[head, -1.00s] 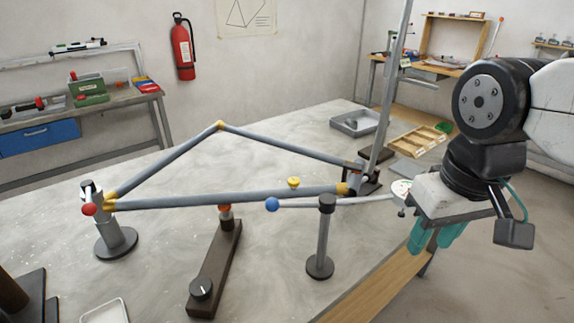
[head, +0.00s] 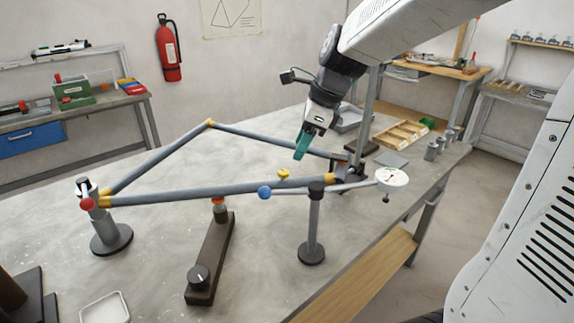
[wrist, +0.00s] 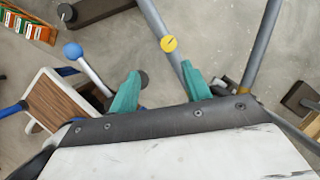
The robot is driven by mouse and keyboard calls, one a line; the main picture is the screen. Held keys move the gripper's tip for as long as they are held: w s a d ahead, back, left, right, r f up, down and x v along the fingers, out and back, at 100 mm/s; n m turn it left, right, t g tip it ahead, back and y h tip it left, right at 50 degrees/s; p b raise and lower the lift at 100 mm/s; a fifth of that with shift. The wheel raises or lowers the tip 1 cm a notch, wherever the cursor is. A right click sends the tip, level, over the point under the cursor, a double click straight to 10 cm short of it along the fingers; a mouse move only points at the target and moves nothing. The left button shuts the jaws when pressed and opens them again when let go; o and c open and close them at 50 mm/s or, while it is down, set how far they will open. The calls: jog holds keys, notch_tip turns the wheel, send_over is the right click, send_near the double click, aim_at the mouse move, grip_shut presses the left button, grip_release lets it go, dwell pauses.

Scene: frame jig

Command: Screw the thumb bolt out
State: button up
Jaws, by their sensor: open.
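The thumb bolt, with a yellow head (head: 283,174), stands upright on the lower grey tube of the triangular frame (head: 220,192). In the wrist view its round yellow head (wrist: 168,44) shows just beyond my fingertips, roughly between them in line. My gripper (head: 301,153), with teal fingers, hangs above and slightly right of the bolt in the head view. It is open and empty, apart from the bolt. In the wrist view my gripper (wrist: 161,70) has a clear gap between its fingers. How far the bolt is screwed in cannot be seen.
A tall grey upright stands behind the frame's right corner. A wooden compartment tray (head: 400,134) lies at back right. The table inside the triangle is clear.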

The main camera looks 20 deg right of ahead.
aim_at(284, 171)
jog(key=shift+m, duration=0.9)
jog(key=x, duration=0.3)
jog(key=w+x, duration=0.1)
jog(key=x, duration=0.4)
jog(key=shift+w+d+f, duration=0.1)
jog(key=shift+w+f, duration=0.05)
jog(key=shift+w, duration=0.25)
jog(key=c, duration=1)
